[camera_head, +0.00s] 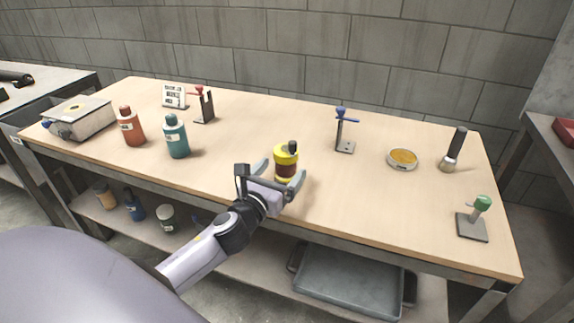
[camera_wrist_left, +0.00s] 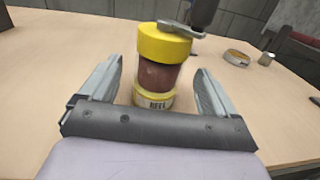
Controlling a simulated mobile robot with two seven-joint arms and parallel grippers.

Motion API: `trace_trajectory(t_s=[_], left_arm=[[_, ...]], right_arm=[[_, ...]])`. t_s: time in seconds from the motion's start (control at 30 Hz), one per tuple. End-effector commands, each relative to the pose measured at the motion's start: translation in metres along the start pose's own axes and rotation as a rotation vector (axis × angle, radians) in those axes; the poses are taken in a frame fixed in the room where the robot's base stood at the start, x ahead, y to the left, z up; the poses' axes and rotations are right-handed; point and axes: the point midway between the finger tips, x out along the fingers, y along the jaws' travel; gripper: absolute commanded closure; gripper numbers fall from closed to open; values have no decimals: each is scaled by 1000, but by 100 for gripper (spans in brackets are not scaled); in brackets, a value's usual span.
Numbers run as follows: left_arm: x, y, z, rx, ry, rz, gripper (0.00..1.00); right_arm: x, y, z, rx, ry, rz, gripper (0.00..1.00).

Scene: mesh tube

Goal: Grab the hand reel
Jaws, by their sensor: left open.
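The hand reel (camera_head: 286,163) is a yellow spool with a dark reddish-brown middle and a dark crank handle on top. It stands upright on the wooden table near its front edge. My left gripper (camera_head: 283,179) comes in from the front, open, with its fingers to either side of the reel. In the left wrist view the reel (camera_wrist_left: 160,68) stands between and beyond the open fingers, with space on both sides, and the crank points up from its top. I see no contact. My right gripper is not in view.
On the table (camera_head: 240,120), a red bottle (camera_head: 131,127) and a teal bottle (camera_head: 176,137) stand to the left. A blue-topped stand (camera_head: 341,132), a round amber dish (camera_head: 402,159) and a green-knobbed stand (camera_head: 476,219) are to the right. A grey tray (camera_head: 348,280) lies below.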

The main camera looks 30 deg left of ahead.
Motion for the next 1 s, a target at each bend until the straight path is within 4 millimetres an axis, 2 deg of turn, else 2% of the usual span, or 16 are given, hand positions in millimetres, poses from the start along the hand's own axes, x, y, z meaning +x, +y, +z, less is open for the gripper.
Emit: trace_trajectory(t_s=[0.4, 0.7, 0.73, 0.77, 0.9, 1.0], left_arm=[[46, 1, 0, -2, 1, 0, 10], [50, 0, 0, -2, 1, -1, 10], [50, 0, 0, -2, 1, -1, 13], [50, 0, 0, -2, 1, -1, 23], [49, 1, 0, -2, 2, -1, 68], [50, 0, 0, -2, 0, -1, 70]], right_arm=[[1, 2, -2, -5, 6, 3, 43], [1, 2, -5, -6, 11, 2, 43], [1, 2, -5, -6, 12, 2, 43], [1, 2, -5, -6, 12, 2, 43], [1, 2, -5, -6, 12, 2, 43], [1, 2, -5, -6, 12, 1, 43]])
